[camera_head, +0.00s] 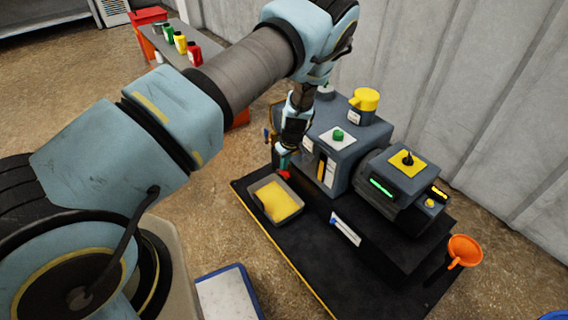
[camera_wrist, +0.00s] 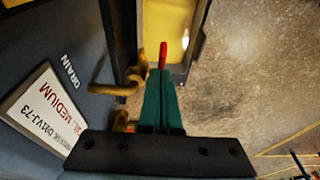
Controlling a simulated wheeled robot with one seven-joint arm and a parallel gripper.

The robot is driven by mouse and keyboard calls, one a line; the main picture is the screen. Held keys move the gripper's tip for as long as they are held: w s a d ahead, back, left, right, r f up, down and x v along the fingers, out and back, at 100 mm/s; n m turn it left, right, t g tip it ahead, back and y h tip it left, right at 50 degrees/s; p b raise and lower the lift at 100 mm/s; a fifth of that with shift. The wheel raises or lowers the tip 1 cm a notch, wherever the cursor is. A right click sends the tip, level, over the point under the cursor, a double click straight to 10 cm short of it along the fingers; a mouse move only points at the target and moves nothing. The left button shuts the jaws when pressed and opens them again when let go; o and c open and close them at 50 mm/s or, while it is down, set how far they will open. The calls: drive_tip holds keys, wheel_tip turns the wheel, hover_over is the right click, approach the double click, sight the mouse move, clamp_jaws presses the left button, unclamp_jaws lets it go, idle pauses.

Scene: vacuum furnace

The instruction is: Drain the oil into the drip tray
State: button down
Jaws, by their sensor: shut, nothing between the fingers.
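The drip tray (camera_head: 299,190) is a shallow grey tray on the black base plate, with a flat yellow area inside. Its edge and yellow inside also show at the top of the wrist view (camera_wrist: 181,74). The blue-grey pump housing (camera_head: 345,178) stands behind it. In the wrist view its side (camera_wrist: 40,35) bears the word DRAIN beside a bent brass fitting (camera_wrist: 118,88). My gripper (camera_head: 284,168) is at the housing's front, beside the brass fitting and above the tray's back edge. Its green fingers (camera_wrist: 163,85) are together and empty. A red piece (camera_wrist: 163,52) shows at their tips; I cannot tell whether they touch it.
A yellow cap (camera_head: 364,99) and a green knob (camera_head: 338,134) sit on the housing. A dark unit with a green display (camera_head: 381,187) stands to its right. An orange funnel (camera_head: 464,250) is at the right. Several small bottles (camera_head: 180,42) stand on a bench at the back left.

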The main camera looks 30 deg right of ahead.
drive_tip(key=shift+s+f, duration=0.1)
drive_tip(key=shift+s+t, duration=0.15)
drive_tip(key=shift+t, duration=0.25)
drive_tip(key=shift+s+f, duration=0.15)
drive_tip(key=shift+f, duration=0.05)
drive_tip(key=shift+s+d+f+t+y+b, duration=0.15)
drive_tip(key=shift+s+f+t+b, duration=0.15)
drive_tip(key=shift+t, duration=0.2)
drive_tip(key=shift+s+f+t+y+b, duration=0.2)
drive_tip(key=shift+t+b, duration=0.1)
drive_tip(key=shift+t, duration=0.2)
drive_tip(key=shift+s+d+f+b, duration=0.15)
drive_tip(key=shift+s+f+b, duration=0.55)
drive_tip(key=shift+f+b, duration=0.15)
drive_tip(key=shift+s+f, duration=0.15)
